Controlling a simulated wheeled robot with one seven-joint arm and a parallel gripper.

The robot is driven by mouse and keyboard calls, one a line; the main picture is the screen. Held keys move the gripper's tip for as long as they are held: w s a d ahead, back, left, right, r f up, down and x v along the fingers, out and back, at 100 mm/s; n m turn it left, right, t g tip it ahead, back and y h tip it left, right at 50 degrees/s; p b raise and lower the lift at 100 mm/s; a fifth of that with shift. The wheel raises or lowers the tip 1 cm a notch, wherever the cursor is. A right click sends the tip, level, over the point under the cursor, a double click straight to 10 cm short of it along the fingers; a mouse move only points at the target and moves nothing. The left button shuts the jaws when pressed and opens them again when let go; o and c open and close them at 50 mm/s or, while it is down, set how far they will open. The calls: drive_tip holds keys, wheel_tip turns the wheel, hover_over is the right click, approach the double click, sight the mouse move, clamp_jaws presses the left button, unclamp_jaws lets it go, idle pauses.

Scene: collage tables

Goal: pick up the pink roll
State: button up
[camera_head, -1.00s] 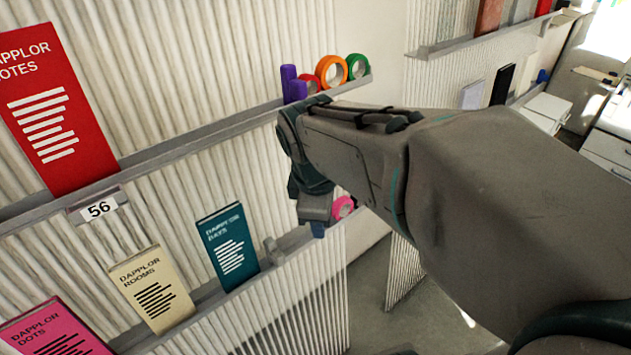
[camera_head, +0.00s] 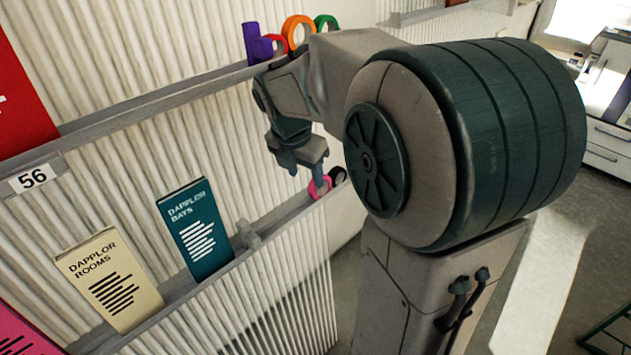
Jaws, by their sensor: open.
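The pink roll (camera_head: 319,187) stands on the lower shelf ledge near its right end, partly hidden behind a fingertip. My gripper (camera_head: 307,180) is open and points down at the roll, with one finger in front of it in the picture. Whether the fingers touch the roll cannot be told. A dark roll (camera_head: 337,175) stands right beside the pink one, to its right.
The upper ledge (camera_head: 150,108) holds a purple item (camera_head: 256,43), an orange roll (camera_head: 297,30) and a green roll (camera_head: 325,22). On the lower ledge, left of the roll, stand a teal booklet (camera_head: 196,231) and a cream booklet (camera_head: 109,281). A small grey divider (camera_head: 246,235) stands between the teal booklet and the roll.

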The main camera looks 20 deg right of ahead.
sight(327, 185)
drive_tip(key=w+d, duration=0.2)
drive_tip(key=d, duration=0.1)
drive_tip(key=x, duration=0.5)
drive_tip(key=shift+w+d, duration=0.15)
drive_tip(key=shift+d, duration=0.1)
drive_tip(key=shift+c, duration=0.3)
clamp_jaws()
